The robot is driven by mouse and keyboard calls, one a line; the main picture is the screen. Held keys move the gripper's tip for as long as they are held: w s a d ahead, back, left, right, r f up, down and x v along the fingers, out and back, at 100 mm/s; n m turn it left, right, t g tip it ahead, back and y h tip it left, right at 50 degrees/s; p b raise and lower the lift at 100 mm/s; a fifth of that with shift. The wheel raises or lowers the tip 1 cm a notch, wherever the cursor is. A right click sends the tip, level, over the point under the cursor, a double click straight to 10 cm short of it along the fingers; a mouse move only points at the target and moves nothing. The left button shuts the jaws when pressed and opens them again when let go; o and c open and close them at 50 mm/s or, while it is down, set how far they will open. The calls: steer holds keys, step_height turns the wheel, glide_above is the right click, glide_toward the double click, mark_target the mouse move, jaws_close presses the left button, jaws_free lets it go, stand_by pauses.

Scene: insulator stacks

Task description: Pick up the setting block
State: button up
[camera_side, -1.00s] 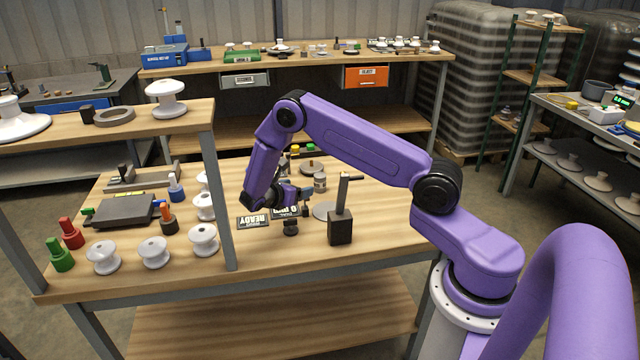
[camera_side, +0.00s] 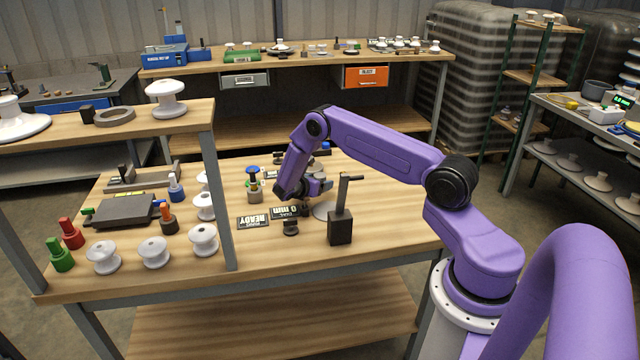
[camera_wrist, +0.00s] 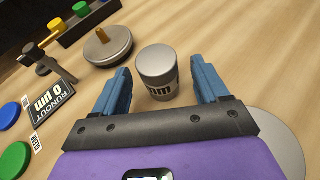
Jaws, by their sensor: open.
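The setting block appears to be the short grey cylinder (camera_wrist: 157,80) with dark "mm" lettering, standing upright on the wooden bench in the wrist view. My gripper (camera_wrist: 160,68) is open, with one blue finger to the left and one to the right of the cylinder. The cylinder lies between and slightly beyond the fingertips, with gaps on both sides. In the side view, my gripper (camera_side: 320,187) is low over the bench, behind the black block with a post. The arm and fingers mostly hide the cylinder there.
A round grey disc with a brass stem (camera_wrist: 108,46) stands left of the cylinder. A runout display (camera_wrist: 50,100) and blue and green buttons are farther left. A flat pale disc (camera_wrist: 275,140) lies at right. The black block with a post (camera_side: 341,228) stands near the gripper.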

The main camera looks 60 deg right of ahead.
steer(key=shift+x, duration=1.1)
steer(key=shift+r, duration=0.1)
jaws_close()
